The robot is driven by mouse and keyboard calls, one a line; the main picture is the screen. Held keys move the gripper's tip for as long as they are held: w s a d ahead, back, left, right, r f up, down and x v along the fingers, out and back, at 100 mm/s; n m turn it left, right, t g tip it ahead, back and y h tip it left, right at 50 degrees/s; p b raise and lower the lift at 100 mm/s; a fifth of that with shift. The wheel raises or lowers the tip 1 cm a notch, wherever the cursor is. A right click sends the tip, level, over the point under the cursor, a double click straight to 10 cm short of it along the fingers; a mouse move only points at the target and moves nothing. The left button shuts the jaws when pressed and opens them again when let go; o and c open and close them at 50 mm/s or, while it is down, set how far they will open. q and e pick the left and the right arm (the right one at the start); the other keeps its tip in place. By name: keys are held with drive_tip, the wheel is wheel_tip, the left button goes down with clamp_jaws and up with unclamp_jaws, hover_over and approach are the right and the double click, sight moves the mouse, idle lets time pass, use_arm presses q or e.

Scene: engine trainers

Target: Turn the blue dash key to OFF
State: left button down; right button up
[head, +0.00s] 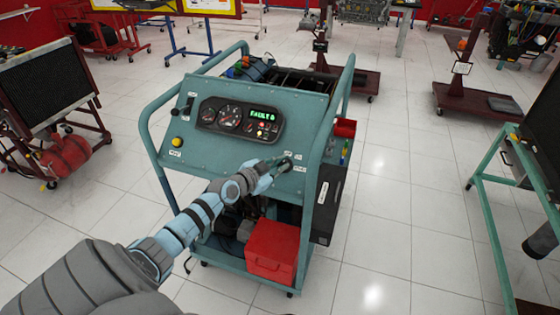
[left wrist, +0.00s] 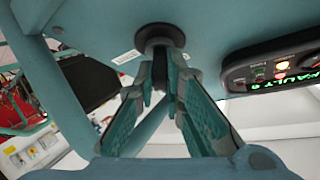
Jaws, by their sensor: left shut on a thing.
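The teal engine trainer (head: 240,150) stands upright in the middle of the head view. Its sloped dash panel carries the key switch (head: 287,162) at the lower right, among small white labels. My left gripper (head: 277,170) reaches it from the lower left and is shut on the key. In the left wrist view, the dark round switch base (left wrist: 160,36) is at the top centre, and my left gripper's fingers (left wrist: 162,75) close around the dark stem below it. The key's blue colour and exact angle are hidden by the fingers. My right gripper is not in view.
The gauge cluster (head: 240,118) shows a green FAULT readout and lit lamps. A yellow button (head: 177,141) is at the panel's left. Teal tube rails (head: 322,150) flank the panel. A red box (head: 272,250) sits below.

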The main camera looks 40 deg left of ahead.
use_arm(q)
drive_tip(key=n+y+p, duration=0.1)
drive_tip(key=n+p, duration=0.1)
drive_tip(key=p, duration=0.1)
drive_tip(key=n+y+p, duration=0.1)
drive_tip(key=n+p, duration=0.1)
drive_tip(key=n+y+p, duration=0.2)
drive_tip(key=p, duration=0.1)
drive_tip(key=shift+d+r+n+p, duration=0.25)
drive_tip(key=shift+n+p, duration=0.1)
drive_tip(key=shift+n, duration=0.05)
drive_tip(key=shift+f+n+y+p, duration=0.2)
drive_tip(key=shift+n+y+p, duration=0.5)
drive_tip(key=shift+n+p, duration=0.25)
drive_tip(key=c, duration=1.7)
unclamp_jaws()
drive_tip(key=shift+w+f, duration=0.1)
drive_tip(key=v, duration=0.7)
drive_tip(key=shift+s+d, duration=0.15)
drive_tip(key=shift+s, duration=0.15)
